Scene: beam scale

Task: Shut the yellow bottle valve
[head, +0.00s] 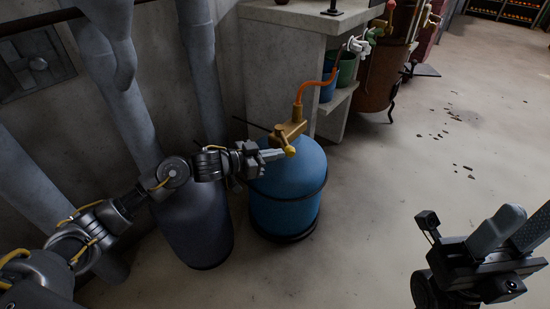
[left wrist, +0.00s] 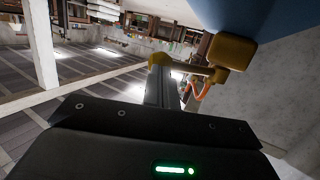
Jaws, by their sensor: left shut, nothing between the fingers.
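The yellow valve (head: 290,131) sits on top of a blue gas bottle (head: 283,208), with an orange hose (head: 318,85) rising from it. Its yellow knob (head: 290,151) points toward the front. My left gripper (head: 280,155) is shut and empty, with its fingertips right beside the knob; I cannot tell whether they touch.
A dark grey bottle (head: 195,228) stands left of the blue one, by thick grey pipes (head: 122,95) on the wall. A concrete bench (head: 285,42) with buckets (head: 347,68) is behind. A rusty drum (head: 380,80) stands farther back. The floor to the right is mostly clear.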

